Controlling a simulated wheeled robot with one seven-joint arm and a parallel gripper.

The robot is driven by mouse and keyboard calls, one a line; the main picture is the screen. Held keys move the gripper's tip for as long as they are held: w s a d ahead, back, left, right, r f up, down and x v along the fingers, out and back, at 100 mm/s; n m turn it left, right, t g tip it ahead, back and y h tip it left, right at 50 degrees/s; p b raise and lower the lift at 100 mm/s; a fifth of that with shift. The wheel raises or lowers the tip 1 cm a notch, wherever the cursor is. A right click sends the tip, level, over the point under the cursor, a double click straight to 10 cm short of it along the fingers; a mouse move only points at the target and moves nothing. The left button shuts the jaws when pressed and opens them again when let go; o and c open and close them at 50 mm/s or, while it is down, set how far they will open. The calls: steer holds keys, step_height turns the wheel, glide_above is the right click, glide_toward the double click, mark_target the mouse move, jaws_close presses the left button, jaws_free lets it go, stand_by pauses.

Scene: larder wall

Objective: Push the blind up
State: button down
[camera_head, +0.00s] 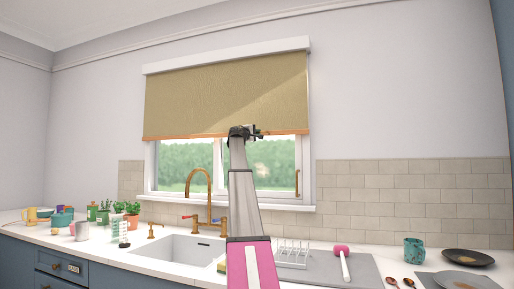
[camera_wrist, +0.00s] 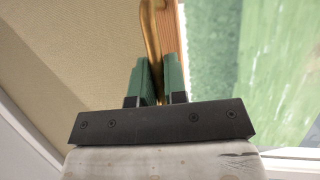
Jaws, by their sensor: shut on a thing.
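The tan blind (camera_head: 228,95) hangs over the upper part of the window, with a wooden bar (camera_head: 178,137) along its lower edge. The lower part of the window glass shows below it. My gripper (camera_head: 245,131) is raised to the blind's lower edge, right of its middle. In the wrist view the green fingers of my gripper (camera_wrist: 158,82) are closed around a brass-coloured handle (camera_wrist: 151,32) beside the wooden bar (camera_wrist: 170,38). The blind's cloth (camera_wrist: 75,50) fills the left of that view. The fingertips' exact contact is partly hidden.
Below the window are a sink (camera_head: 178,249) and a copper tap (camera_head: 209,190). Potted plants (camera_head: 131,214) and cups stand at the left. A drying rack (camera_head: 292,251), a pink-headed brush (camera_head: 342,255), a teal mug (camera_head: 413,250) and dark plates (camera_head: 467,257) are at the right.

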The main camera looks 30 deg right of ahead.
step_height(320, 180, up, 19)
stand_by(0.4)
steer(key=c, duration=1.2)
jaws_free()
steer(key=shift+a, duration=0.1)
steer(key=v, duration=1)
steer(key=shift+a+f, duration=0.1)
steer(key=shift+a, duration=0.15)
steer(key=shift+a, duration=0.1)
